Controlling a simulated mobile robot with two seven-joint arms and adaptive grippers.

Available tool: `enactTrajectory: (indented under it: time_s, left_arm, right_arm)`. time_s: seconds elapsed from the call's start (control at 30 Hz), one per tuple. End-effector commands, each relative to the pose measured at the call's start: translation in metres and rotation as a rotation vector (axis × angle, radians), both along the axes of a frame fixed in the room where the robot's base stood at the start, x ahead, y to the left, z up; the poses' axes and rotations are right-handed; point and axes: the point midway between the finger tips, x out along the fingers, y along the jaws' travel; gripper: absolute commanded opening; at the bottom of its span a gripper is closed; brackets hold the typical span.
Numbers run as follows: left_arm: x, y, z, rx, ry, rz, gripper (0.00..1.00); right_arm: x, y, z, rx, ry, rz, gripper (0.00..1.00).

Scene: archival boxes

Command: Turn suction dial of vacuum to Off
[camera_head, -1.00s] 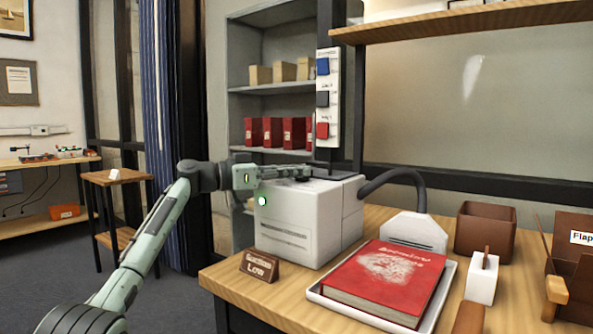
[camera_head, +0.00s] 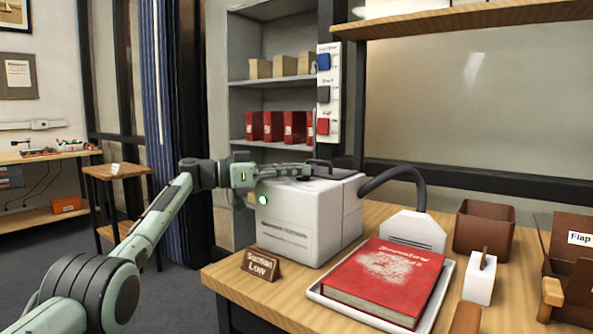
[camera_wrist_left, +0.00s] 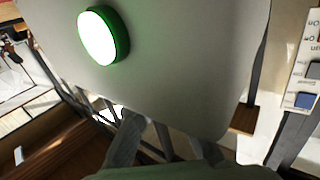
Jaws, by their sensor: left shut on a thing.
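The vacuum (camera_head: 300,222) is a white box on the wooden table, with a dark hose and a lit green lamp (camera_head: 262,200) on its left side. The lamp and pale casing also show close up in the left wrist view (camera_wrist_left: 98,36). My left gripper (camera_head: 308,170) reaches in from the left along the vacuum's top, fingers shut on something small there. The suction dial itself is hidden by the fingers, so its setting cannot be read. A brown sign (camera_head: 262,266) in front reads "Suction Low". My right gripper is out of view.
A red book (camera_head: 385,280) lies in a white tray (camera_head: 440,300) right of the vacuum, below the white hose nozzle (camera_head: 412,232). Brown boxes (camera_head: 485,230) stand further right. A switch panel (camera_head: 324,95) hangs behind the vacuum.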

Motion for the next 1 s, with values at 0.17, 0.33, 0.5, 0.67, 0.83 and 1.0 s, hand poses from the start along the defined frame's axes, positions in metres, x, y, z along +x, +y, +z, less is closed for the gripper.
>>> enactTrajectory:
  time_s: [0.17,0.33,0.5,0.67,0.83,1.0]
  left_arm:
    - [-0.001,-0.001,-0.003,0.003,0.003,-0.003,0.22]
    - [0.0,0.0,-0.002,0.002,0.003,-0.002,0.33]
    - [0.0,0.0,-0.001,0.002,0.002,-0.001,0.33]
    - [-0.002,0.01,-0.001,0.0,0.001,0.001,0.33]
    - [-0.011,0.04,-0.002,0.002,0.001,0.003,0.33]
    - [-0.021,0.075,-0.001,0.002,0.002,0.002,0.33]
  right_arm:
    - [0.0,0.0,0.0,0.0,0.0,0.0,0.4]
    - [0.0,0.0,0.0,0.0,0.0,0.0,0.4]
    - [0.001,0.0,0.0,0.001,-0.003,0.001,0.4]
    - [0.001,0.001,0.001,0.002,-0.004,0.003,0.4]
    - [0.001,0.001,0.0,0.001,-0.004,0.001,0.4]
    - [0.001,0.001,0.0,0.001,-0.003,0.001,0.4]
